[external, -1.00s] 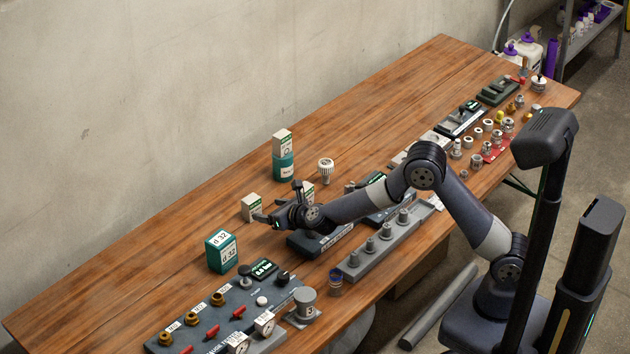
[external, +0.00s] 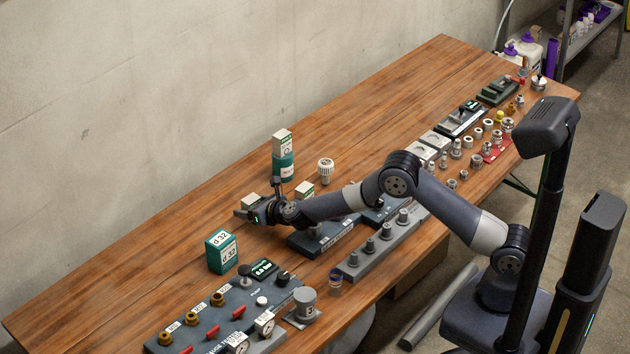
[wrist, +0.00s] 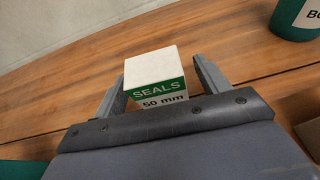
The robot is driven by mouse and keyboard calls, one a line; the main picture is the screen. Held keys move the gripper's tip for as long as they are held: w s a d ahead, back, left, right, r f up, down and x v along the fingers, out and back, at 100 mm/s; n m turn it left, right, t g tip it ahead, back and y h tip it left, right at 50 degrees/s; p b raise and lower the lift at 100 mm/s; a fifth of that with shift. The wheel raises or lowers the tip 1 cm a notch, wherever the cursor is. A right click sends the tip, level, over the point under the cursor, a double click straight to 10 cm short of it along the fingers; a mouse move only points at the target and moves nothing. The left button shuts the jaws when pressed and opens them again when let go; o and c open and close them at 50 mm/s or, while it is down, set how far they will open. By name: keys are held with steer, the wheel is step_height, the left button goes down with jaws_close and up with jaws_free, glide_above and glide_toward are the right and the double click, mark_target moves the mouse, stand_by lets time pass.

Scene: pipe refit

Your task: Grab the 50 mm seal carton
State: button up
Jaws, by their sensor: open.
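The 50 mm seal carton (wrist: 154,83) is a small white box with a green band reading SEALS and 50 mm. In the wrist view it stands on the table between the two open fingers of my gripper (wrist: 160,85), with a visible gap at the right finger. In the external view the carton (external: 250,201) is mostly hidden behind my gripper (external: 262,208). My gripper is open and low over the table, and I cannot tell whether a finger touches the carton.
A green d 32 box (external: 221,251) stands in front-left of my gripper. Another small carton (external: 304,191) is to its right. A green tin (external: 283,165) with a carton (external: 282,142) on top stands behind. A test panel (external: 225,315) lies at the front. The table's back left is clear.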

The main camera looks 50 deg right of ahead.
steer(key=c, duration=1.1)
steer(key=shift+r, duration=0.1)
